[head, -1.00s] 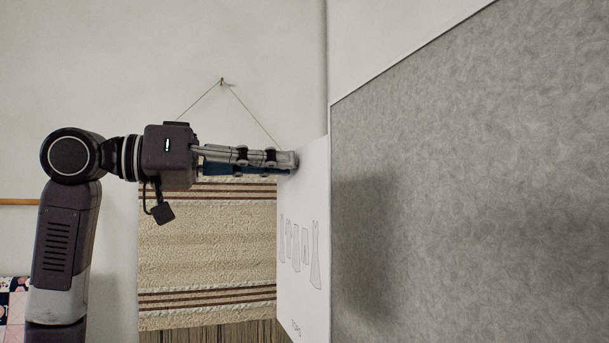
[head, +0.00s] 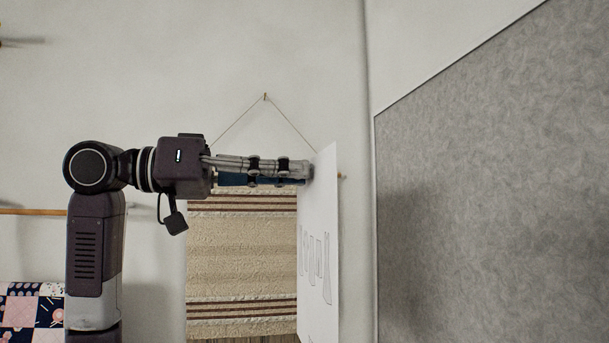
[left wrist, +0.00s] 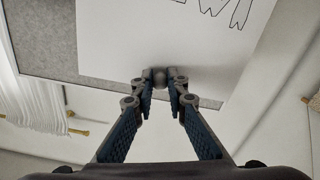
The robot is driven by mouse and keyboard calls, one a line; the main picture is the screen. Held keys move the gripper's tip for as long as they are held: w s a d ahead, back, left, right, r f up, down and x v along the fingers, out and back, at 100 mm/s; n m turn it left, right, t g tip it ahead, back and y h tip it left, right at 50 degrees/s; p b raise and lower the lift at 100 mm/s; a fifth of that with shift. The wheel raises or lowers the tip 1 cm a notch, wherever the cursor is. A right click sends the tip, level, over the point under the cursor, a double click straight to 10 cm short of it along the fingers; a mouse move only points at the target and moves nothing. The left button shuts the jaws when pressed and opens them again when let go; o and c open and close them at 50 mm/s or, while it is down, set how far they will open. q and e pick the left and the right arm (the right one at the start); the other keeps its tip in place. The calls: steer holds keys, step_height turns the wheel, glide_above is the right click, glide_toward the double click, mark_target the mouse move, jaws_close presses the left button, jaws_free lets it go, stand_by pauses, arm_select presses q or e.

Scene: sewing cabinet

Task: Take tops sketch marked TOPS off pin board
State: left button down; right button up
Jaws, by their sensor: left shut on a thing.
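The tops sketch (head: 319,230) is a white sheet with line-drawn garment shapes, seen steeply from the side in the head view. My left gripper (head: 308,172) is shut on its upper edge and holds it upright, to the left of the pin board (head: 490,180) with a gap between them. The TOPS lettering is out of the frame now. In the left wrist view the sketch (left wrist: 170,45) spreads out beyond the fingertips, with part of its drawing at the top. The grey board (left wrist: 50,45) shows behind it. My right gripper is not seen.
A striped woven hanging (head: 240,250) hangs by a cord on the wall behind my left gripper. The visible board surface in the head view is bare.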

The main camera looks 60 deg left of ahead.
arm_select(q)
steer(key=v, duration=0.6)
steer(key=shift+s, duration=0.25)
steer(key=shift+w, duration=0.1)
